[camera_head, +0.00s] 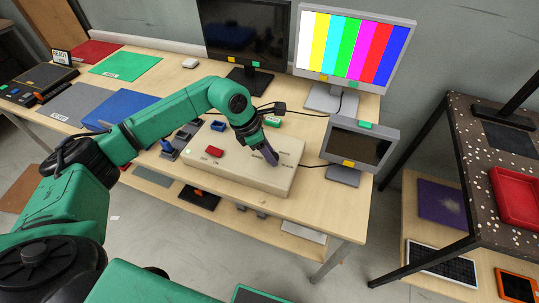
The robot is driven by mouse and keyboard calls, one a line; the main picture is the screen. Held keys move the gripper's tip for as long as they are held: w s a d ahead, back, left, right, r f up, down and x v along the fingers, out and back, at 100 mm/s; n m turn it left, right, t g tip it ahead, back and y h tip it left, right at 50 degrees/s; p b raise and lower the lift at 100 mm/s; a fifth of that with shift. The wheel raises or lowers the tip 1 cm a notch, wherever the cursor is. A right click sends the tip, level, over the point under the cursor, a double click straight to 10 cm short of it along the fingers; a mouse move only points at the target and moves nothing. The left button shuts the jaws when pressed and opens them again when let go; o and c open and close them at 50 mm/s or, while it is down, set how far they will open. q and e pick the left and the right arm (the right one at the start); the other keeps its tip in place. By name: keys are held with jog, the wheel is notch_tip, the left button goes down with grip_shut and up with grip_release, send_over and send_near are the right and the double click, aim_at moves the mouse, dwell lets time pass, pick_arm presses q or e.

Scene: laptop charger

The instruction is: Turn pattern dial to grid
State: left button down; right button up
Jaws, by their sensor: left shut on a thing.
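The beige pattern box (238,174) lies on the wooden table, with a red block-like part (214,151) and small dark marks on its top. My left gripper (270,156) points down onto the right part of the box top and is shut on the pattern dial, which its fingers hide. The dial's pointer and setting cannot be made out. The large lit monitor (354,46) at the back shows vertical colour bars, not a grid. My right gripper is not in view.
A dark monitor (246,36) and a small dark screen (359,146) stand on the table, with cables near the box. Blue (121,108), green (126,65) and red mats lie at left. A speckled table (513,160) with a red tray (517,196) stands at right.

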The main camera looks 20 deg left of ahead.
pick_arm(q)
jog(key=m+b, duration=0.1)
jog(key=m+g+b, duration=0.1)
jog(key=m, duration=0.1)
jog(key=m+b, duration=0.1)
jog(key=shift+w+f+h, duration=0.1)
jog(key=shift+w+h, duration=0.15)
jog(key=shift+h, duration=0.15)
jog(key=m+g+b, duration=0.1)
jog(key=m, duration=0.2)
jog(key=shift+w+b, duration=0.1)
jog(key=shift+b, duration=0.3)
jog(key=shift+w+r+m+g+b, duration=0.15)
jog(key=shift+m+g+b, duration=0.3)
jog(key=shift+m+g, duration=0.65)
jog(key=shift+r+m+t, duration=0.1)
jog(key=shift+m+t, duration=0.2)
jog(key=shift+m, duration=0.1)
jog(key=shift+c, duration=1.8)
grip_release()
jog(key=shift+a, duration=0.1)
jog(key=v, duration=1.4)
jog(key=shift+r, duration=0.25)
